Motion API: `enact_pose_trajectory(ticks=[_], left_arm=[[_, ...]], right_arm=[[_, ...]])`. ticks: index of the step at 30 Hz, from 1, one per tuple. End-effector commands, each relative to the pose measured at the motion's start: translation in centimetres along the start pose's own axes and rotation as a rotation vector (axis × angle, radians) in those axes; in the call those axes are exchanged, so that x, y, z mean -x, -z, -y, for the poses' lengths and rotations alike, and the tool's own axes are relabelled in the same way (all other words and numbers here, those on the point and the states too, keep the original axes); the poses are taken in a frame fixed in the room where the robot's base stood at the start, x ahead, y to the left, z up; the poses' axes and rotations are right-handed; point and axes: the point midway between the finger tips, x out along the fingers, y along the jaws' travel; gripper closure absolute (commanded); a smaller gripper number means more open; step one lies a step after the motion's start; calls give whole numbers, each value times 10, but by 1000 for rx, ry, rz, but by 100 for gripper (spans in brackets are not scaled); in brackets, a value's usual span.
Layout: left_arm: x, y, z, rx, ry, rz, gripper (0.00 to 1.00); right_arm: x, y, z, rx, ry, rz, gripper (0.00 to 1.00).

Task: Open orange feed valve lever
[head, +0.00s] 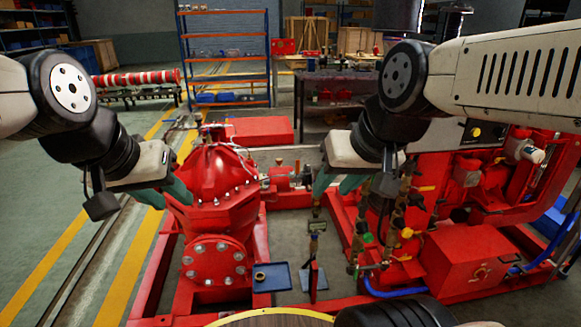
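A small orange-yellow lever (407,232) shows on the pipework at the right of the red pumpset. Other small yellow handles sit close to it, one above (427,188) and one below (403,258); I cannot tell for sure which is the feed valve lever. My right gripper (333,192) is up and to the left of these handles, apart from them, with its green fingers spread and nothing seen between them. My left gripper (167,199) hangs beside the red domed pump housing (213,185), its green fingers apart and empty.
A red frame (150,275) surrounds the machine. A blue tray (272,277) lies at the middle front. A red box (470,262) and blue hose (395,292) are at the right. Shelving (225,55) and a dark bench (335,88) stand behind. Open floor lies left.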

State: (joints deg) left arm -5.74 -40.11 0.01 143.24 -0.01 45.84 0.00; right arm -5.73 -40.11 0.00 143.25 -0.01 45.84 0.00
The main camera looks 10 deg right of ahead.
Motion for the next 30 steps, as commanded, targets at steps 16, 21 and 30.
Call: enact_pose_trajectory(ticks=[16,21,30], left_arm=[[0,0,0,0,0,0,64],[0,0,0,0,0,0,64],[0,0,0,0,0,0,64]], right_arm=[[-130,154,-17,142,-64,-296,63],[-194,199,-24,189,-67,-444,63],[-294,232,-43,194,-79,-724,63]])
